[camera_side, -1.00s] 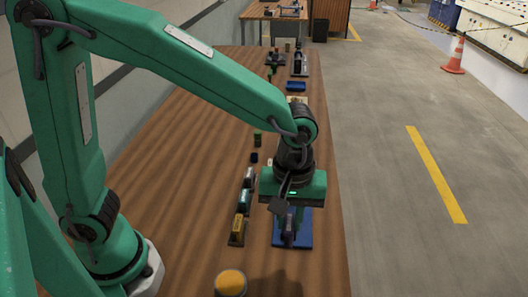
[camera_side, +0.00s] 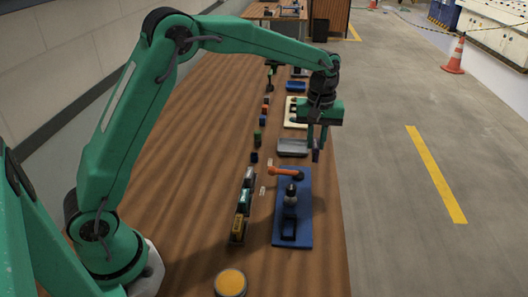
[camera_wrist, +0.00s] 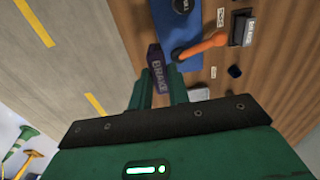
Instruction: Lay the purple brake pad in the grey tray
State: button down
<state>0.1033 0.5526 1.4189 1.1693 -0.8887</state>
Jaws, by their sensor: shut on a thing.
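The purple brake pad (camera_wrist: 157,69), marked "BRAKE", is held in my gripper (camera_wrist: 163,80) in the wrist view. In the side view my gripper (camera_side: 317,142) is shut on the brake pad (camera_side: 316,154), raised above the table near its right edge. The grey tray (camera_side: 292,148) lies on the table just left of the pad, and the pad does not appear to be over it. In the wrist view the grey tray (camera_wrist: 199,94) shows only partly, beside my gripper's finger.
A blue board (camera_side: 306,232) with an orange-handled fixture (camera_side: 287,171) lies in front of the tray. Several labelled blocks (camera_side: 244,199) stand in a row at its left. A cream board (camera_side: 296,112) lies behind the tray. The wide left part of the table is clear.

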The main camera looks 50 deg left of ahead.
jog(key=w+a+f, duration=0.4)
jog(key=a, duration=0.6)
jog(key=w+a+f, duration=0.4)
jog(key=a, duration=0.6)
jog(key=shift+w+a, duration=0.15)
jog(key=shift+w, duration=0.05)
jog(key=shift+f, duration=2)
jog(key=shift+f, duration=0.1)
jog(key=c, duration=1.3)
grip_release()
jog(key=shift+f, duration=0.1)
